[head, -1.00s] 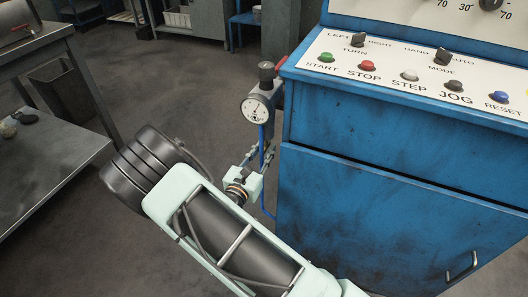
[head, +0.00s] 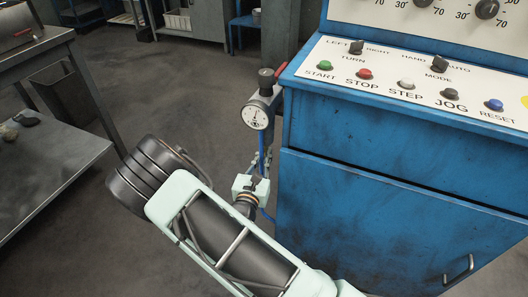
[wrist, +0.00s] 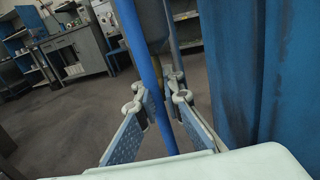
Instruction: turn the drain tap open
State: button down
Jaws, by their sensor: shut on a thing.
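The air unit (head: 268,97) with a round white gauge (head: 256,117) and a dark knob on top hangs at the left side of the blue cabinet. My gripper (head: 262,158) is below it, its fingers close together. In the wrist view my gripper (wrist: 160,92) has its two fingers under the grey bowl (wrist: 152,22), one on each side of a blue hose (wrist: 153,75) that crosses in front. The fingers are shut on the drain tap at the foot of the bowl. The tap itself is almost wholly hidden by the hose and fingertips, so its angle cannot be told.
The blue cabinet (head: 370,215) stands close on the right, with a sloping button panel (head: 400,82) on top. A grey metal table (head: 45,165) is at the left. The floor between them is clear.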

jog(key=shift+d+n+y+p, duration=0.1)
jog(key=shift+n+y+p, duration=0.4)
jog(key=shift+y, duration=0.4)
jog(key=c, duration=2.1)
grip_release()
jog(key=s, duration=0.8)
jog(key=s+a, duration=0.1)
jog(key=s, duration=0.3)
